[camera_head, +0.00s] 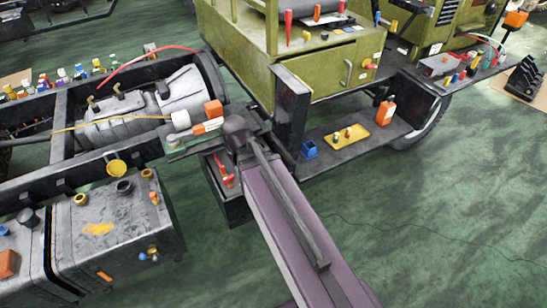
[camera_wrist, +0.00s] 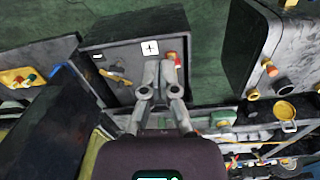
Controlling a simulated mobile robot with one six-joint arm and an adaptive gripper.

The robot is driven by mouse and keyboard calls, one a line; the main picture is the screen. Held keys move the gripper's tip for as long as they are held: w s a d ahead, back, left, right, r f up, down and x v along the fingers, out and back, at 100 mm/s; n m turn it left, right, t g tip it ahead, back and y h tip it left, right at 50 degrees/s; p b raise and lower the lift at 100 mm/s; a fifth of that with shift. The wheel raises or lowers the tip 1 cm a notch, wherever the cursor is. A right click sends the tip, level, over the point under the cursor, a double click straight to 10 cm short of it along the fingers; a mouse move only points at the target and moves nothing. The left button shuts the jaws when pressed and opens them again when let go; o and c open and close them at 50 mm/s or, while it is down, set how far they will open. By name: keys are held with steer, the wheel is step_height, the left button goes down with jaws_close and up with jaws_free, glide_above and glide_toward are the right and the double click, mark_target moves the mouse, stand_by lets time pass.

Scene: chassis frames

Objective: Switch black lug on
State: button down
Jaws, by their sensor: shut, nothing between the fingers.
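A dark box (camera_wrist: 118,68) with a white minus label (camera_wrist: 98,57) and a white plus label (camera_wrist: 150,47) lies ahead of my gripper in the wrist view. A red-topped part (camera_wrist: 172,57) sits beside the plus label, close to the fingertips. I cannot make out a distinct black lug near the minus label. My gripper (camera_wrist: 160,72) is shut and empty, its fingertips over the box below the plus label. Whether they touch it is unclear. In the head view the same box (camera_head: 232,210) is partly hidden by my arm, with a red part (camera_head: 222,172) on top.
A grey tank (camera_head: 125,235) with caps stands left of the box. A black step (camera_head: 365,145) to the right carries a yellow tray (camera_head: 346,137), a blue cup (camera_head: 309,149) and an orange bottle (camera_head: 386,112). An olive cab (camera_head: 320,70) rises behind. The green floor at the right is clear.

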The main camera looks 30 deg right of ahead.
steer(key=w+d+f+m+t+h+b, duration=0.1)
steer(key=w+d+f+m+b, duration=0.3)
steer(key=w+d+f+b, duration=0.3)
steer(key=w+d+f+m+t+h+b, duration=0.1)
steer(key=w+d+f+m+b, duration=0.2)
steer(key=w+d+f+b, duration=0.5)
steer(key=w+d, duration=0.5)
steer(key=d, duration=0.1)
steer(key=shift+w+f+m, duration=0.2)
steer(key=shift+w+m, duration=0.1)
steer(key=shift+m, duration=0.1)
steer(key=shift+d+f+b, duration=0.1)
steer(key=shift+f+b, duration=0.05)
steer(key=shift+b, duration=0.25)
steer(key=b+x, duration=0.9)
steer(key=shift+w+d+f, duration=0.25)
steer(key=shift+f, duration=0.05)
